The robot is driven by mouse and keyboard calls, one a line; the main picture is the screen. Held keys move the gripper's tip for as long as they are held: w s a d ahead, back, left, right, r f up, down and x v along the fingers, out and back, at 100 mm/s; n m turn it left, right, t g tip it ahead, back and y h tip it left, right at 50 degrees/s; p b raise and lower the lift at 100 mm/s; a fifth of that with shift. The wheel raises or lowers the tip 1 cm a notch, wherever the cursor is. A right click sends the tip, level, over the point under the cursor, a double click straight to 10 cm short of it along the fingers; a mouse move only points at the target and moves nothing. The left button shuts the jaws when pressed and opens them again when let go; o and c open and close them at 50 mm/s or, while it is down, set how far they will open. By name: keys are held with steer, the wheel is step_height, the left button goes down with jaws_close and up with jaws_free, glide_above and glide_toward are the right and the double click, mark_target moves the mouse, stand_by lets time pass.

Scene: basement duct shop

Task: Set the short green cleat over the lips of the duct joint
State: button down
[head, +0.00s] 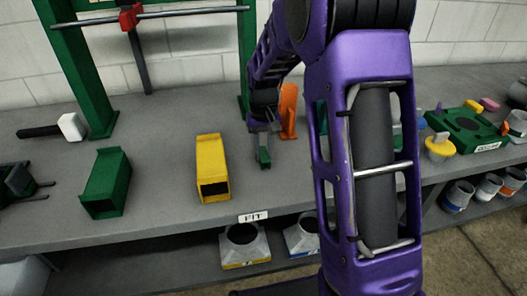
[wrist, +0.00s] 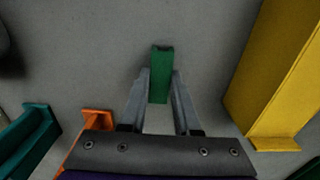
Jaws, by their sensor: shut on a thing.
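My gripper (head: 262,142) is above the grey bench, to the right of the yellow duct piece. It is shut on the short green cleat (wrist: 160,80), a small channel-shaped strip pointing away from the fingers in the wrist view. The cleat also shows below the fingers in the head view (head: 264,158). The yellow duct piece (head: 212,168) lies apart from the cleat; it shows at the right in the wrist view (wrist: 275,75). A green duct piece (head: 107,183) lies farther left. I cannot make out which pieces form the duct joint; my arm hides part of the bench.
An orange piece (head: 289,112) stands close to the right of my gripper. A teal piece (wrist: 28,138) lies beyond it. A green frame (head: 80,70) and a white-headed mallet (head: 70,127) are at left. Bare bench lies between the yellow and green duct pieces.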

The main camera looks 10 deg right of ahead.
steer(key=shift+f, duration=0.1)
steer(key=shift+f, duration=0.15)
steer(key=c, duration=0.6)
jaws_free()
